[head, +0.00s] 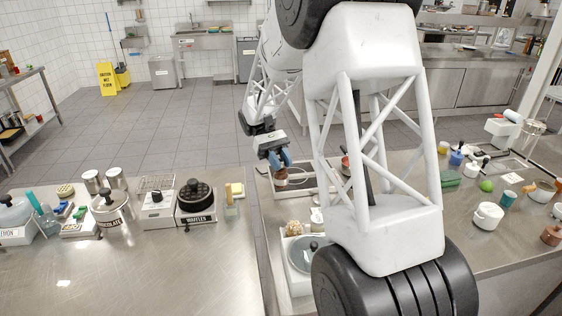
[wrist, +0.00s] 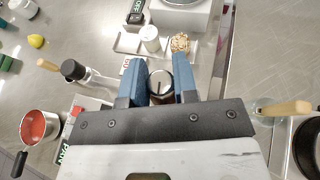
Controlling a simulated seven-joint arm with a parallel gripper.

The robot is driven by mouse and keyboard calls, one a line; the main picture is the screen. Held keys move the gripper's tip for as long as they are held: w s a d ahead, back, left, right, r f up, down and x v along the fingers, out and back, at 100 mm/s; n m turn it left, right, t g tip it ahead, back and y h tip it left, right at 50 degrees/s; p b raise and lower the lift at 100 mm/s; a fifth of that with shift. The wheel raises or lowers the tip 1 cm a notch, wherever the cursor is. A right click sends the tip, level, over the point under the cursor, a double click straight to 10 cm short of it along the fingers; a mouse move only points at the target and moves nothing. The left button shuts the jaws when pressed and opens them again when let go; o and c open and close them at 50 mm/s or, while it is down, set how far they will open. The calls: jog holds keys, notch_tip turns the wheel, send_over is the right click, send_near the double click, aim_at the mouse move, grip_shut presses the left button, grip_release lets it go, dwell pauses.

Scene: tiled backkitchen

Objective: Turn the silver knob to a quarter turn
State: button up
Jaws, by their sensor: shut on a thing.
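My gripper (head: 273,164) points down over the right-hand counter, and its blue fingers also show in the wrist view (wrist: 160,78). It is shut on a round thing with a silver top and a dark line across it, which looks like the silver knob (wrist: 158,84). The line runs roughly up and down in the wrist view. In the head view a reddish-brown side (head: 281,180) shows below the fingers. The fingers hide the knob's flanks, and its base cannot be made out.
A white scale (head: 299,277) with a round pan stands nearer on the counter. A pan with a red inside (wrist: 38,126) lies to the left in the wrist view. The left counter holds a waffle maker (head: 196,213) and a white appliance (head: 156,222). A gap separates the counters.

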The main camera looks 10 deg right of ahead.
jog(key=shift+f, duration=0.1)
dwell(0.3)
jog(key=o, duration=0.9)
jog(key=shift+o, duration=0.2)
jog(key=shift+n+t+h, duration=0.7)
jog(key=shift+n+h, duration=0.7)
